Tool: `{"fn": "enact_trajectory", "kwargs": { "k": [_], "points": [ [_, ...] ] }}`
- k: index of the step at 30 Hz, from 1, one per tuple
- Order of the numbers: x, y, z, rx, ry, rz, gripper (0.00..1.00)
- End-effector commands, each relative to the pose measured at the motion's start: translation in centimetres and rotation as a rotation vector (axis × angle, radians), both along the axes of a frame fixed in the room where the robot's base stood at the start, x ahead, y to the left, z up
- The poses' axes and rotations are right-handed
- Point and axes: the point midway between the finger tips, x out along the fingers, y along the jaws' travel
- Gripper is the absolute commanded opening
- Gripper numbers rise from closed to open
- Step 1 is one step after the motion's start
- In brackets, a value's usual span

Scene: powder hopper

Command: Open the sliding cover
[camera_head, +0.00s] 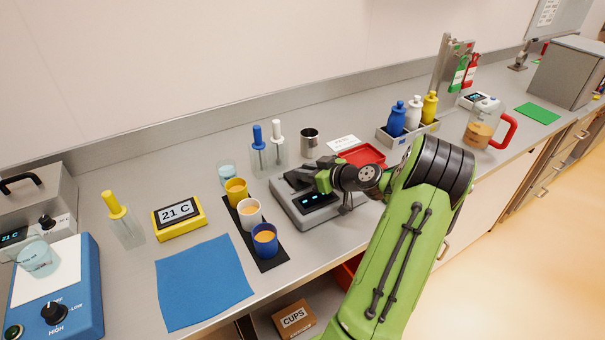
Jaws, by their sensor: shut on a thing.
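My gripper (298,181) is at the end of my green arm, low over the grey device with a lit display (318,200), which looks like a scale. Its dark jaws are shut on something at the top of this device. The held thing is too small and too hidden by the jaws to make out. No sliding cover can be told for certain. A clear container with tan powder and a red handle (481,134) stands farther right, apart from my gripper.
A black mat with yellow, white and blue cups (265,240) lies just left of the device. A steel cup (310,142) and a red tray (364,155) stand behind. A bottle rack (385,136) is to the right. The blue cloth (203,281) is bare.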

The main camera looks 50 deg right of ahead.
Motion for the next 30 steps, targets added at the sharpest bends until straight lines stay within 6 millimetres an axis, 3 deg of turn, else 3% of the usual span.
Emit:
{"fn": "enact_trajectory", "kwargs": {
  "k": [3, 7, 18, 19, 24, 30],
  "points": [
    [-0.8, -2.7, -0.1, -0.006, -0.005, -0.004, 0.00],
    [-1.4, -4.7, 0.0, -0.005, -0.005, -0.002, 0.00],
    [-1.7, -5.4, 0.1, -0.003, -0.002, 0.000, 0.00],
    [-1.7, -5.4, 0.1, -0.003, -0.002, 0.000, 0.25],
    [-1.7, -5.4, 0.1, -0.003, -0.001, 0.000, 0.50],
    [-1.7, -5.4, 0.1, -0.004, -0.001, -0.001, 0.50]
  ]
}}
